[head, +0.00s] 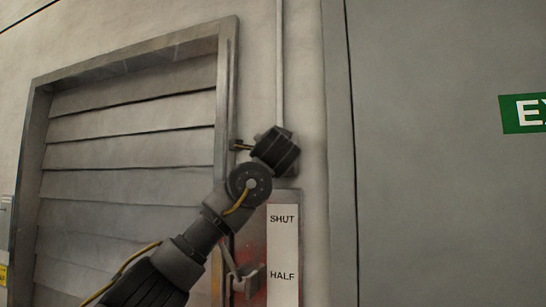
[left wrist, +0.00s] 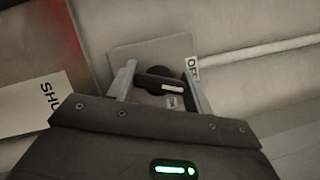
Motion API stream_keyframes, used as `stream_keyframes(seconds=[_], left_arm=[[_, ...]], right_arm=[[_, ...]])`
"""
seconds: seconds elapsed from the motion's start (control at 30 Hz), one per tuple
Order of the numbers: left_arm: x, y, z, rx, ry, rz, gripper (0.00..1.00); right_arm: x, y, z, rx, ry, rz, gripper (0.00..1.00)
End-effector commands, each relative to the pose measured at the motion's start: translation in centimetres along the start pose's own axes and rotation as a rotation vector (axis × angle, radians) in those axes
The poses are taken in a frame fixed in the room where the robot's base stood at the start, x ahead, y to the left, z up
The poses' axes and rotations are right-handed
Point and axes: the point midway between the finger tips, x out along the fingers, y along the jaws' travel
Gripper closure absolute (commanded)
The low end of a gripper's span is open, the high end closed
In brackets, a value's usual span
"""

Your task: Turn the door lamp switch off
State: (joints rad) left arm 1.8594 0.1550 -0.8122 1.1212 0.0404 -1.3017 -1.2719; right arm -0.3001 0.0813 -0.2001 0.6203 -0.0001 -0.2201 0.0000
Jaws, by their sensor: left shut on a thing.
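The door lamp switch is a grey plate (left wrist: 135,57) with a black rotary knob (left wrist: 160,78) in the left wrist view. The knob has a white mark. One white label (left wrist: 193,69) by the plate's edge seems to read "OF", partly covered by a finger; a smaller label (left wrist: 174,102) is unreadable. My left gripper (left wrist: 162,85) has its two fingers on either side of the knob and is shut on it. In the head view my left wrist (head: 275,150) covers most of the switch, below a vertical conduit. My right gripper is in neither view.
A louvred shutter (head: 130,130) in a metal frame stands left. Below the switch is a red panel with a white "SHUT"/"HALF" strip (head: 283,247) and a lever (head: 240,275) close to my arm. A grey door (head: 440,190) with a green exit sign (head: 523,113) is right.

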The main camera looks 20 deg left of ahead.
Motion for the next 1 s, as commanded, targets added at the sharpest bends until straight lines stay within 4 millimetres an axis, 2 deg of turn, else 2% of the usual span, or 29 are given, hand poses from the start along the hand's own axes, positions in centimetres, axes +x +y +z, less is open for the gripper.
stream_keyframes(seconds=[0.2, 0.5, 1.0], left_arm=[[0.01, -0.02, -0.06, -0.169, 0.001, 0.072, 0.72], [0.01, -0.05, -0.02, -0.333, 0.001, 0.14, 0.72], [0.02, 0.03, 0.01, -0.412, 0.0, 0.172, 0.72]], right_arm=[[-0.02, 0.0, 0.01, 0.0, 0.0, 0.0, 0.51], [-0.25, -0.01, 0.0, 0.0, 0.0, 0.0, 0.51], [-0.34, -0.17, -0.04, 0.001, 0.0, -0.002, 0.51]])
